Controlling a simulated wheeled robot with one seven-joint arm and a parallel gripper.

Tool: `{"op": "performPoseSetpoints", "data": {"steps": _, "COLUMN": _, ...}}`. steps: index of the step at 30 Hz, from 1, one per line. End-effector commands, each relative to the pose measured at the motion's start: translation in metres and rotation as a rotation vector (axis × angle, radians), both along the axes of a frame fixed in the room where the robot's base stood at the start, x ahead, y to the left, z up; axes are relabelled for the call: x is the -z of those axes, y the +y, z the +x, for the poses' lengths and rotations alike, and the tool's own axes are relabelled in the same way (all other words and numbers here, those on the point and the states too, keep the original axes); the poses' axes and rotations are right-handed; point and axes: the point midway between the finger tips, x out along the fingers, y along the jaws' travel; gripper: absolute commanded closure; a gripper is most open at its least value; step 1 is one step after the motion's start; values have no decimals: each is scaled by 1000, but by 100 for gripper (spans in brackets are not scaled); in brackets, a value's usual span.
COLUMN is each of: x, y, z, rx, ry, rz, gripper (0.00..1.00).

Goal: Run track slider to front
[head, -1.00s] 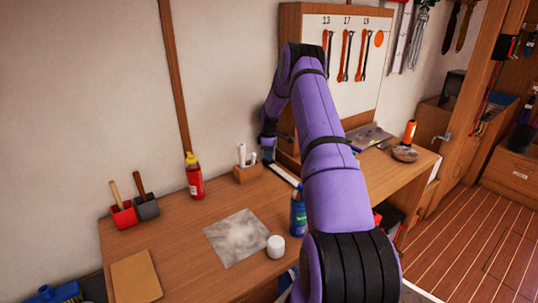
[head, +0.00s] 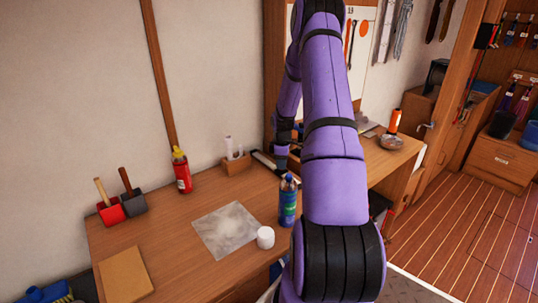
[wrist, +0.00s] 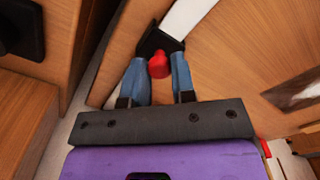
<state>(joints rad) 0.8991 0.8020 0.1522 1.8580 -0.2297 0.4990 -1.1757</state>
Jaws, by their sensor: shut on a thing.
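The track slider (wrist: 153,43) is a black block with a red knob (wrist: 158,66), sitting on a pale track (wrist: 187,16) in the wrist view. My gripper (wrist: 158,72) has its two blue fingers shut on the slider's red knob, one finger on each side. In the head view the pale, dark-edged track (head: 263,160) lies on the workbench (head: 165,222) behind the blue bottle. My gripper (head: 281,161) is low over the track there, and the slider itself cannot be made out.
A blue bottle (head: 288,203) stands close in front of the track. A wooden holder (head: 236,164) with white tubes stands left of it. A white jar (head: 265,238), a grey sheet (head: 227,230) and a red bottle (head: 181,172) are also on the bench.

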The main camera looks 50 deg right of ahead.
Motion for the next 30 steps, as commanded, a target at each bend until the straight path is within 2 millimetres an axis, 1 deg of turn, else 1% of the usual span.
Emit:
{"op": "performPoseSetpoints", "data": {"steps": 1, "x": -1, "y": 3, "z": -14, "rx": 3, "ry": 2, "rz": 1, "gripper": 100}}
{"op": "performPoseSetpoints", "data": {"steps": 3, "x": -1, "y": 6, "z": -30, "rx": 3, "ry": 1, "rz": 1, "gripper": 100}}
{"op": "performPoseSetpoints", "data": {"steps": 6, "x": 0, "y": 9, "z": -48, "rx": 2, "ry": 1, "rz": 1, "gripper": 100}}
{"op": "performPoseSetpoints", "data": {"steps": 9, "x": 0, "y": 12, "z": -61, "rx": 1, "ry": 1, "rz": 1, "gripper": 100}}
{"op": "performPoseSetpoints", "data": {"steps": 15, "x": 0, "y": 15, "z": -74, "rx": 1, "ry": 0, "rz": 0, "gripper": 100}}
{"op": "performPoseSetpoints", "data": {"steps": 26, "x": 0, "y": 15, "z": -75, "rx": 0, "ry": -1, "rz": -1, "gripper": 100}}
{"op": "performPoseSetpoints", "data": {"steps": 27, "x": 0, "y": 15, "z": -75, "rx": 0, "ry": -1, "rz": -1, "gripper": 69}}
{"op": "performPoseSetpoints", "data": {"steps": 29, "x": 0, "y": 15, "z": -74, "rx": 0, "ry": -1, "rz": -1, "gripper": 55}}
{"op": "performPoseSetpoints", "data": {"steps": 30, "x": 0, "y": 15, "z": -74, "rx": 0, "ry": -1, "rz": -1, "gripper": 50}}
